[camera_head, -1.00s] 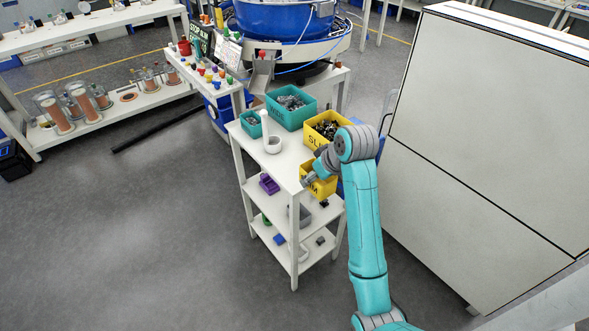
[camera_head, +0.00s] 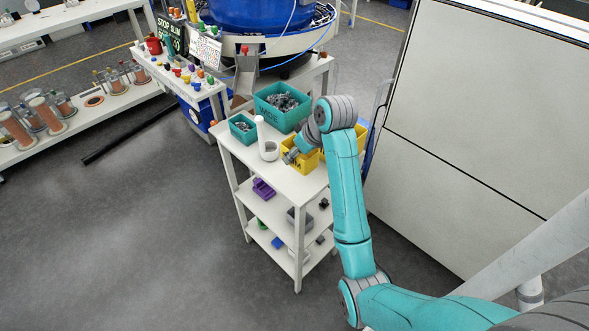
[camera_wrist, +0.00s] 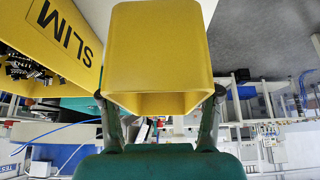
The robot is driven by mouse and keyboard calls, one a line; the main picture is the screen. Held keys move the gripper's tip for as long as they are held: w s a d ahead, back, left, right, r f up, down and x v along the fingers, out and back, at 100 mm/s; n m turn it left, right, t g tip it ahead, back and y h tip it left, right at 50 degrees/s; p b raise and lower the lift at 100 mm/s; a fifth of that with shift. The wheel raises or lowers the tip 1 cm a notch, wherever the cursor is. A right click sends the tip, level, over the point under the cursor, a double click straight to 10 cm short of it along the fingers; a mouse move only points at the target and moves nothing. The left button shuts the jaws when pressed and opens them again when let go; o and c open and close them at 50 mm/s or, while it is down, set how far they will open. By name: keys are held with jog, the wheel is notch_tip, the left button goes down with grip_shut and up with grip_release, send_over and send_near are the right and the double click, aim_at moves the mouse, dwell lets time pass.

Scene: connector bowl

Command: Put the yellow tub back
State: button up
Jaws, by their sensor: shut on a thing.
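In the head view my arm mostly hides this larger tub (camera_head: 361,138). I cannot tell whether the held tub touches the cart top.
A teal tub marked WIDE (camera_head: 268,114) and a smaller teal tub (camera_head: 240,134) stand at the cart's back. The white upright holder (camera_head: 268,151) is close to my gripper. A large pale cabinet (camera_head: 470,120) stands at right. The cart top's front left is bare.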

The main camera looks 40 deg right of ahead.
jog(key=shift+f, duration=3.4)
jog(key=shift+f, duration=0.2)
jog(key=o, duration=1.2)
